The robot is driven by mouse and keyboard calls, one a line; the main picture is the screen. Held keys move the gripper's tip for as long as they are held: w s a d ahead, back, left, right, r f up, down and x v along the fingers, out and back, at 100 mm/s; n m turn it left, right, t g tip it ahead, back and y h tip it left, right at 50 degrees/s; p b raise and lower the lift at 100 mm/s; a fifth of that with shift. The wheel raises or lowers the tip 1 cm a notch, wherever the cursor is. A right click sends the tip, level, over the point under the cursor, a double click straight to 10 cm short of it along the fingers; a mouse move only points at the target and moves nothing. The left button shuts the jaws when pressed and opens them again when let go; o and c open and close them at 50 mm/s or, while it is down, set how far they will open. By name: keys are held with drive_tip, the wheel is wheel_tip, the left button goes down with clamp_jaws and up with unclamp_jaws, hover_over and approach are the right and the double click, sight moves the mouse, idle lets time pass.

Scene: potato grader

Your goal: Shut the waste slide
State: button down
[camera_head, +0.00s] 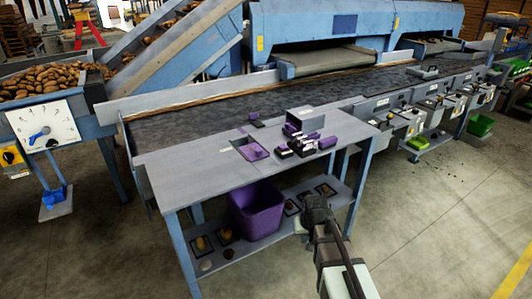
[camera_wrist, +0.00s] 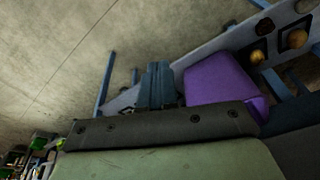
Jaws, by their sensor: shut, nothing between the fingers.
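A grey-topped table (camera_head: 180,165) has a rectangular opening (camera_head: 250,149) with purple showing in it; this looks like the waste slide's place. A small dark-and-purple piece (camera_head: 256,119) lies behind it, perhaps the slide's handle; I cannot tell for sure. A purple bin (camera_head: 256,212) stands on the lower shelf under the opening, and it also shows in the wrist view (camera_wrist: 215,85). My gripper (camera_head: 317,205) is in front of the table, below its top and right of the bin, apart from the opening. Its fingers (camera_wrist: 158,85) are shut and empty.
Several dark and purple blocks (camera_head: 307,146) and a grey box (camera_head: 304,119) crowd the tabletop right of the opening. The lower shelf (camera_head: 240,249) holds framed potato samples. A conveyor belt (camera_head: 220,112) runs behind.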

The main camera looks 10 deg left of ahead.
drive_tip(key=w+a+r+m+t+y, duration=0.15)
drive_tip(key=w+a+r, duration=0.35)
drive_tip(key=r, duration=0.9)
drive_tip(key=w+a+r+n+t+y, duration=0.15)
drive_tip(key=w+a+r, duration=0.35)
drive_tip(key=r, duration=0.9)
drive_tip(key=m, duration=0.6)
approach(263, 156)
drive_tip(key=shift+t, duration=0.3)
drive_tip(key=f, duration=0.1)
drive_tip(key=d+f, duration=0.2)
drive_tip(key=shift+w+d+f, duration=0.2)
drive_tip(key=shift+w+f, duration=0.1)
drive_tip(key=shift+w+a+f, duration=0.1)
drive_tip(key=shift+w+a, duration=0.1)
drive_tip(key=shift+a, duration=0.35)
drive_tip(key=shift+w+a, duration=0.2)
drive_tip(key=shift+a, duration=0.35)
drive_tip(key=shift+w+a, duration=0.2)
drive_tip(key=shift+a, duration=0.65)
